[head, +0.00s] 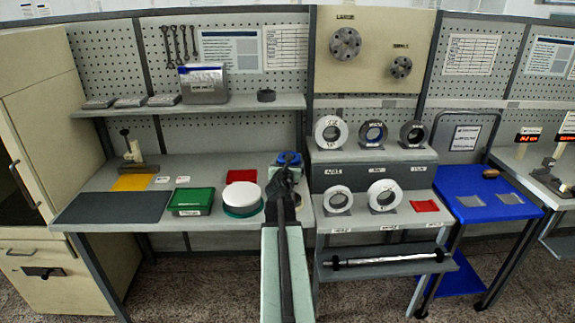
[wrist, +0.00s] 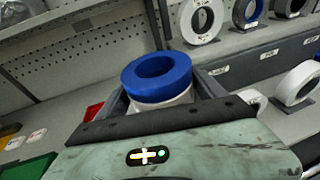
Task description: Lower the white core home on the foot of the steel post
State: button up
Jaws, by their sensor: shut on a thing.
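My gripper (head: 286,174) is at the right part of the left bench, seen from behind my arm. In the wrist view its dark fingers (wrist: 163,93) stand on both sides of a white round piece (wrist: 166,101), apparently the white core, and are shut on it. A thick blue ring (wrist: 157,76) with an open middle sits at the top of this white piece. The blue ring also shows in the head view (head: 289,157), just beyond the gripper. No upright steel post can be made out; the core's lower end is hidden by my gripper.
At right, a stepped rack (head: 350,156) holds several rings. A steel bar (head: 385,261) lies on its low shelf.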

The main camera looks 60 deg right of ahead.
jog(key=shift+f+b, duration=6.45)
jog(key=shift+f, duration=0.1)
jog(key=shift+s, duration=0.1)
jog(key=o, duration=1.3)
jog(key=shift+o, duration=0.2)
jog(key=shift+a, duration=0.1)
jog(key=p+v, duration=0.1)
jog(key=v, duration=0.6)
jog(key=shift+r, duration=0.1)
jog(key=shift+s+a+p, duration=0.1)
jog(key=shift+a+p, duration=0.2)
